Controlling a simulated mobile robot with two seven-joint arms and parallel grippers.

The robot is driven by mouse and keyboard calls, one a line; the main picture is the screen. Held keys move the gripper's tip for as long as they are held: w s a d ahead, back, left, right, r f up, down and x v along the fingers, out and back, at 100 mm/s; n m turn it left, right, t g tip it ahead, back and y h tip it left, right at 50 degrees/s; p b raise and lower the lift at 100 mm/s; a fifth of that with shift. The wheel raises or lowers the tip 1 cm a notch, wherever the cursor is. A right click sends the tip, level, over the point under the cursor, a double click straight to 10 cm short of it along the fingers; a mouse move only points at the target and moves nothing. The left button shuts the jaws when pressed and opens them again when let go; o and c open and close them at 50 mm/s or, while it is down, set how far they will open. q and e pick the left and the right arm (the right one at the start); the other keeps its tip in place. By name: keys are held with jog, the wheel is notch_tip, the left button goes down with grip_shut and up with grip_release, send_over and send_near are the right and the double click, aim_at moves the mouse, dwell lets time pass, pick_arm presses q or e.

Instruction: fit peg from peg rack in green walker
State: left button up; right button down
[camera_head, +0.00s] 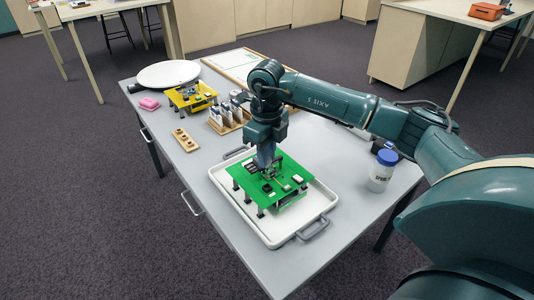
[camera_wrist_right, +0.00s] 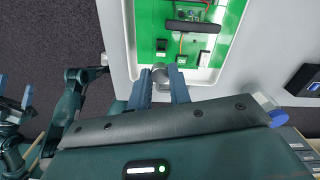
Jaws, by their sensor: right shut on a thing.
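The green walker (camera_head: 285,172), a green board on short black legs with small parts on top, stands in the white tray (camera_head: 318,212); its board (camera_wrist_right: 150,48) also shows in the right wrist view. My right gripper (camera_head: 267,160) is over the board's back part, pointing down. It is shut on a grey round peg (camera_wrist_right: 160,76), seen between its fingers at the board's near edge in the wrist view. The peg's lower end is hidden, so I cannot tell whether it sits in the board. A small wooden block, seemingly the peg rack (camera_head: 185,140), lies at the table's left. My left gripper (camera_wrist_right: 15,92) shows small at the wrist view's left edge, fingertips apart.
A blue-lidded jar (camera_head: 382,172) stands right of the tray. Bare table lies left of the tray.

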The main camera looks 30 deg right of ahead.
jog(key=shift+w+d+r+m, duration=0.1)
jog(key=shift+r+m, duration=0.05)
jog(key=shift+m, duration=0.25)
notch_tip(320, 180, down, 4)
jog(key=b, duration=0.3)
notch_tip(320, 180, down, 2)
jog(key=shift+f+b, duration=0.25)
jog(key=shift+b, duration=0.6)
jog(key=shift+f, duration=0.35)
jog(key=shift+r, duration=0.15)
pick_arm(q)
notch_tip(320, 180, down, 3)
jog(key=shift+w+d+n+t, duration=0.15)
jog(key=shift+n+t, duration=0.15)
jog(key=shift+n, duration=0.3)
jog(key=shift+f+b, duration=0.6)
jog(key=shift+b, duration=0.1)
pick_arm(e)
jog(key=shift+f, duration=1.05)
